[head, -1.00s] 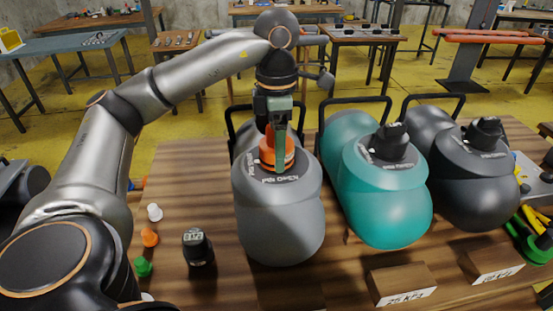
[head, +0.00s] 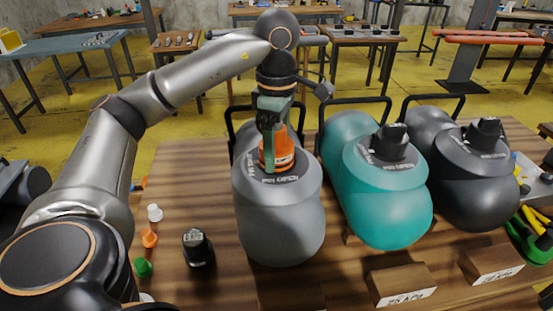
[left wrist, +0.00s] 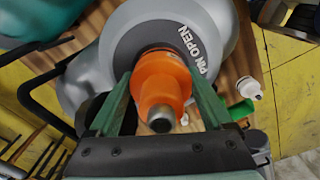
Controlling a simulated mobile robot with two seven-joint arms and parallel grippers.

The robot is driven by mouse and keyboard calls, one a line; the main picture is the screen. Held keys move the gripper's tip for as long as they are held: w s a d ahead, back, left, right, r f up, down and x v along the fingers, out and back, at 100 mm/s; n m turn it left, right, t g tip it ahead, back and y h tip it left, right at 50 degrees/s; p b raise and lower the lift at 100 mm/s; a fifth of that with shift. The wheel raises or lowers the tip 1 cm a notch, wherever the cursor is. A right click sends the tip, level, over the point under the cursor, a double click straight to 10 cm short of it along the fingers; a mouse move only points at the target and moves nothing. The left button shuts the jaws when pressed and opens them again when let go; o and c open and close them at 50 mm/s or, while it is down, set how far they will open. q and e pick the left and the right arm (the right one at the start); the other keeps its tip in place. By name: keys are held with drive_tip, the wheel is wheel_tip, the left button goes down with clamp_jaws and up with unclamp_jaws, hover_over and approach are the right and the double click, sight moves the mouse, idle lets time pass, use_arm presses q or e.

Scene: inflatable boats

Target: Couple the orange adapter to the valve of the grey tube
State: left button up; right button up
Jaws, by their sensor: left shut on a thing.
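The orange adapter (head: 281,154) stands upright on the valve at the top of the grey tube (head: 277,225). My left gripper (head: 279,148) comes down from above, its green fingers on either side of the adapter and shut on it. In the left wrist view the adapter (left wrist: 160,80) sits between the fingers (left wrist: 163,95), its base against the round collar lettered "PIN OPEN" on the grey tube (left wrist: 125,22). The adapter hides the valve, so I cannot tell whether they are locked together. My right gripper is out of view.
A teal tube (head: 382,205) and a dark grey tube (head: 478,185), each with a black-capped valve, stand to the right. A black adapter (head: 197,247) and small white, orange and green caps (head: 144,267) lie at the left. Labelled wooden blocks (head: 402,283) sit in front.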

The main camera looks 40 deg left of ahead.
use_arm(q)
drive_tip(key=shift+m, duration=1.3)
drive_tip(key=shift+m, duration=0.7)
drive_tip(key=m, duration=0.2)
drive_tip(key=shift+m, duration=0.3)
drive_tip(key=o, duration=1.2)
wheel_tip(320, 180, up, 12)
drive_tip(key=p, duration=0.7)
drive_tip(key=shift+r, duration=0.25)
